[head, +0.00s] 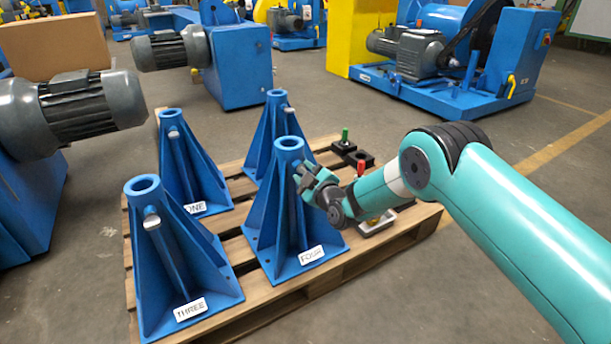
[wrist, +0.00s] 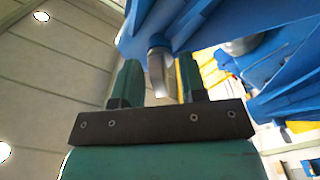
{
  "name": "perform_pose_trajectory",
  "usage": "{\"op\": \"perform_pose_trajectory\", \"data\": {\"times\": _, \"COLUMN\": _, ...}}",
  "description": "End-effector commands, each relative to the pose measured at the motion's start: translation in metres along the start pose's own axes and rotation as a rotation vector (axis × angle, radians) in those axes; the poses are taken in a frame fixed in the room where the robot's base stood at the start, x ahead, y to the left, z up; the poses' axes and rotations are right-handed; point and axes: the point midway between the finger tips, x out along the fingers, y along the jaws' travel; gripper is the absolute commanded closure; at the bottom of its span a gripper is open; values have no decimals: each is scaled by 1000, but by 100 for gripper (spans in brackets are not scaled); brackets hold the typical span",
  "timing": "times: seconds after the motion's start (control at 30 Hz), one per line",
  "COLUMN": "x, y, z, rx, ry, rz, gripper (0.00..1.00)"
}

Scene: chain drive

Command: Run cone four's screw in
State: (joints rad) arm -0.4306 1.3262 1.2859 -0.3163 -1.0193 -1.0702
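Cone four (head: 287,215) is a blue ribbed cone with a FOUR label, standing upright at the front right of the pallet. My gripper (head: 305,176) is at its upper right side, just below the ring top, and covers its screw in the head view. In the wrist view, the grey screw (wrist: 160,68) with a flattened end sticks out of the blue cone between the fingers of my gripper (wrist: 158,84). The fingers are apart, with a clear gap on the left of the screw. The right finger is close to it; whether it touches I cannot tell.
Cone three (head: 165,265), cone one (head: 188,180) and an unread cone (head: 273,130) share the wooden pallet (head: 355,262). A green-handled tool (head: 345,136) and a red-handled one (head: 361,170) stand behind my arm. A grey motor (head: 70,110) juts in at left.

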Motion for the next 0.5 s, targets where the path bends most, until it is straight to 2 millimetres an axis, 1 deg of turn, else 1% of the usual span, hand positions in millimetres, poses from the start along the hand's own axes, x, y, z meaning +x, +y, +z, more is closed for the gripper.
{"op": "perform_pose_trajectory", "data": {"times": 0.27, "x": 2, "y": 0, "z": 0, "rx": 1, "ry": -1, "rz": 0, "gripper": 62}}
{"op": "perform_pose_trajectory", "data": {"times": 0.37, "x": 2, "y": 0, "z": 0, "rx": 1, "ry": -1, "rz": 0, "gripper": 82}}
{"op": "perform_pose_trajectory", "data": {"times": 0.4, "x": 1, "y": 0, "z": 0, "rx": 1, "ry": -1, "rz": 0, "gripper": 92}}
{"op": "perform_pose_trajectory", "data": {"times": 0.43, "x": 1, "y": 0, "z": 0, "rx": 1, "ry": -1, "rz": 0, "gripper": 98}}
{"op": "perform_pose_trajectory", "data": {"times": 0.5, "x": 1, "y": 0, "z": 0, "rx": 0, "ry": -1, "rz": 0, "gripper": 100}}
